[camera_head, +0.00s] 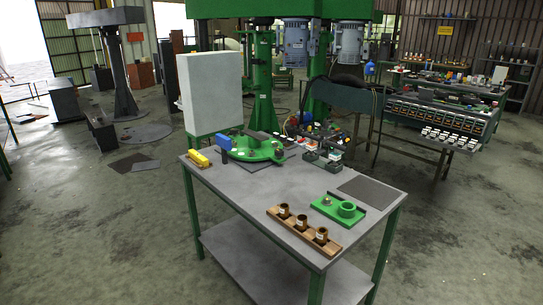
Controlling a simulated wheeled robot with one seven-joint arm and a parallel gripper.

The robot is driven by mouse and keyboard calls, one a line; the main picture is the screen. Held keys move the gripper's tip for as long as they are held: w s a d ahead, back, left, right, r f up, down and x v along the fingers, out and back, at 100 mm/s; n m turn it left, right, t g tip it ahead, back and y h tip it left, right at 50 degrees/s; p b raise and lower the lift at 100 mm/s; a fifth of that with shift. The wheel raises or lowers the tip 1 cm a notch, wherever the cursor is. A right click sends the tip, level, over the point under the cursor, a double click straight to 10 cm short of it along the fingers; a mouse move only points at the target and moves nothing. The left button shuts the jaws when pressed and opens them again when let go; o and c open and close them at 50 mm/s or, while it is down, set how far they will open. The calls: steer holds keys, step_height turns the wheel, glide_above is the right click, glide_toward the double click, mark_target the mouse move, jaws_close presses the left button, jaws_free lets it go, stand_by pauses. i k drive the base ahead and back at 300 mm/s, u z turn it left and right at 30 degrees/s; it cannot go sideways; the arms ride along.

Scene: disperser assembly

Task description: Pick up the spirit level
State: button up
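A small yellow bar (200,159), which looks most like the spirit level, sits at the far left corner of the grey worktable (262,190). It is too small for me to make out any vials. A blue block (223,142) is just right of it, by the edge of a round green plate (262,152). My gripper is not in view.
A wooden holder with three brown containers (302,223) lies at the table's front edge. A green fixture with a ring (347,209) and a dark mat (372,190) are at the right. Small bins and tools (325,145) crowd the back. Floor in front is clear.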

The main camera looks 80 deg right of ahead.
mark_target(195, 155)
steer(key=z, duration=1.8)
steer(key=i, duration=2.7)
steer(key=z, duration=0.25)
